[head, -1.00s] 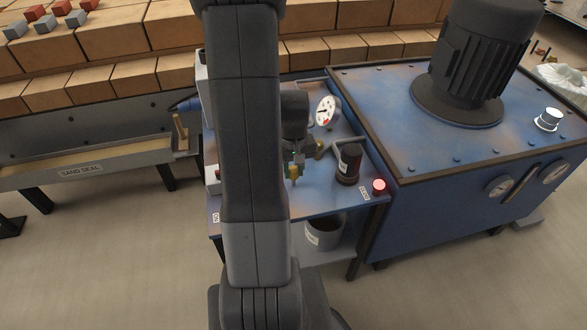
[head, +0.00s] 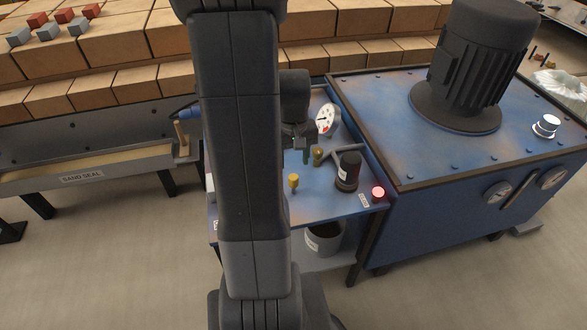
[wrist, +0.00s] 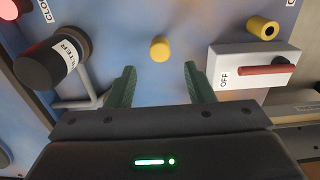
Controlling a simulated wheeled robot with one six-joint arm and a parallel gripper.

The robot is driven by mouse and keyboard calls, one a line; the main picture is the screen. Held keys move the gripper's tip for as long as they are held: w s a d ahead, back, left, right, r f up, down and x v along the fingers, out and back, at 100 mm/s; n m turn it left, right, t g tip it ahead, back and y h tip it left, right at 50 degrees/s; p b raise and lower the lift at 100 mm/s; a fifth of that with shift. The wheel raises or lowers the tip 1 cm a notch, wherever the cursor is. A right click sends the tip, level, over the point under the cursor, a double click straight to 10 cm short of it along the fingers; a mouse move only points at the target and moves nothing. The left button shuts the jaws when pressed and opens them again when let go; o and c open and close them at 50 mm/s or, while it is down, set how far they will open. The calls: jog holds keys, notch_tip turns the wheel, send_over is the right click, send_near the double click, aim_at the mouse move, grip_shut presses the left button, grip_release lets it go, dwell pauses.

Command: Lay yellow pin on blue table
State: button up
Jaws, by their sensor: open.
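The yellow pin (head: 293,182) is on the blue table (head: 334,198), near its front edge. It appears to stand upright, with a wider head over a narrow stem. In the wrist view the pin (wrist: 159,48) is seen nearly end-on, beyond the fingertips and about midway between them. My gripper (wrist: 158,72) is open, with its green fingers apart and nothing between them. In the head view my gripper (head: 306,156) is behind the pin and partly hidden by my arm.
A dark filter canister (head: 348,170), a red-lit button (head: 378,193) and a pressure gauge (head: 326,119) crowd the table. A blue motor tank (head: 420,185) stands right.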

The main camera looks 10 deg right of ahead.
aim_at(294, 177)
jog(key=shift+r, duration=2.3)
